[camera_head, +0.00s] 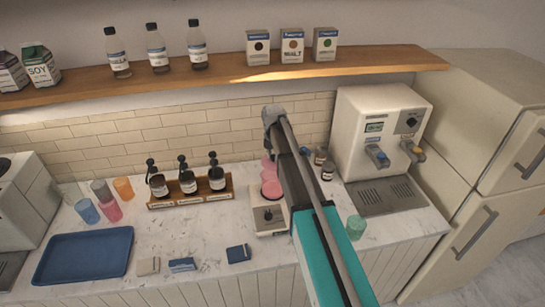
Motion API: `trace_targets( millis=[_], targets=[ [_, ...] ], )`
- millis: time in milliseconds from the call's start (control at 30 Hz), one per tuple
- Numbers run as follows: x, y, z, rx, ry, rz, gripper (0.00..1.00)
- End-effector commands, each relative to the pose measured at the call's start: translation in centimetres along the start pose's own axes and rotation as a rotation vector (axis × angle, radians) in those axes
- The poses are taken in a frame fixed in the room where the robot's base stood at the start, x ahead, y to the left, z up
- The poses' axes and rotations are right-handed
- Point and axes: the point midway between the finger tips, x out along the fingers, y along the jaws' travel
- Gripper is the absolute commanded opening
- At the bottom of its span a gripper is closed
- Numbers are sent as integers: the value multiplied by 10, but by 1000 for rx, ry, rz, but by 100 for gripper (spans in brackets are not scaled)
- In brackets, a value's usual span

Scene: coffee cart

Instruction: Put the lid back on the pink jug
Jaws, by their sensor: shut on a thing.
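The pink jug (270,188) stands upright on the white base of a small blender-like machine (266,219) on the counter, left of my arm. My arm covers its right side. A smaller pink piece (267,161) shows just above the jug at the arm's edge. I cannot tell whether it is the lid or the jug's upper part, or whether it touches the jug. My arm reaches from the bottom right up past the jug to its grey end joint. My gripper's fingers are hidden behind the arm, so their hold cannot be seen.
A bottle rack (191,192) stands left of the jug and a white dispenser (380,135) right. A green cup (356,227) is right of my arm. Coloured cups (112,210) and a blue tray (85,257) are left. A wooden shelf (225,74) runs above. Small packets lie in front.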

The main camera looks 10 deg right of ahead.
Motion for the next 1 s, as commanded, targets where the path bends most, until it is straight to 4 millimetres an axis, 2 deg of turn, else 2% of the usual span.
trace_targets(
  millis=[600,1000],
  targets=[
    [44,1,-1,-1,0,0,0],
    [56,1,-1,-2,0,0,0]
  ],
)
